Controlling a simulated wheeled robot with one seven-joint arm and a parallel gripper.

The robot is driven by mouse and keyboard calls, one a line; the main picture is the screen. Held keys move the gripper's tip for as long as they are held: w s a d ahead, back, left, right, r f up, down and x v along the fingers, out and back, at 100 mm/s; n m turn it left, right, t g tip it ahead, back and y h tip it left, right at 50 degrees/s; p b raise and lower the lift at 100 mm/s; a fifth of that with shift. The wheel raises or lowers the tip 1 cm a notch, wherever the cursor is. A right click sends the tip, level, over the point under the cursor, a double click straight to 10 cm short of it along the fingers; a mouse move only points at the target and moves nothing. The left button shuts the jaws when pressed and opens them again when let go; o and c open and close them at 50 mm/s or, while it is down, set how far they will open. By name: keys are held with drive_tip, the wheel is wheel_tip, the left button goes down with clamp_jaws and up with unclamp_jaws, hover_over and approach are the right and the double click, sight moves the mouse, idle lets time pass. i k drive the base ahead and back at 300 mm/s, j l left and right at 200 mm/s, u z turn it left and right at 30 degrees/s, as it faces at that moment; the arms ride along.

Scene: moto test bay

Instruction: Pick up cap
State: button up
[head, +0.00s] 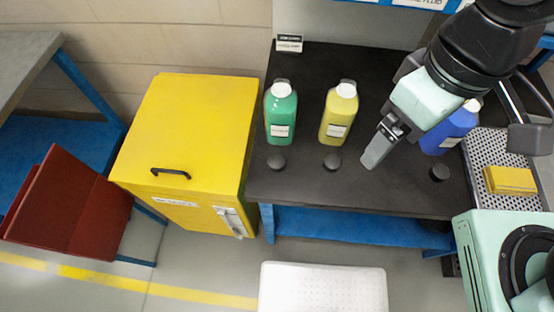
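Three small black round pieces, which look like caps, lie on the dark bench top. One (276,162) is in front of the green bottle (281,115), one (331,162) is in front of the yellow bottle (338,115), and one (439,173) is in front of the blue bottle (450,130). Each bottle stands upright with a white top. My gripper (372,160) points down over the bench between the yellow and blue bottles, apart from the black pieces. Its fingers overlap in this view, so I cannot tell their opening. My arm partly hides the blue bottle.
A perforated metal tray (493,142) with a yellow block (511,180) sits at the right. A yellow cabinet (190,120) stands left of the dark bench (300,190). The bench's front strip is mostly clear.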

sight(276, 162)
drive_tip(key=k+j, duration=0.15)
drive_tip(key=j, duration=0.25)
drive_tip(key=k+j, duration=0.15)
drive_tip(key=j, duration=0.25)
drive_tip(key=k+j, duration=0.1)
drive_tip(key=j, duration=0.35)
drive_tip(key=z, duration=0.05)
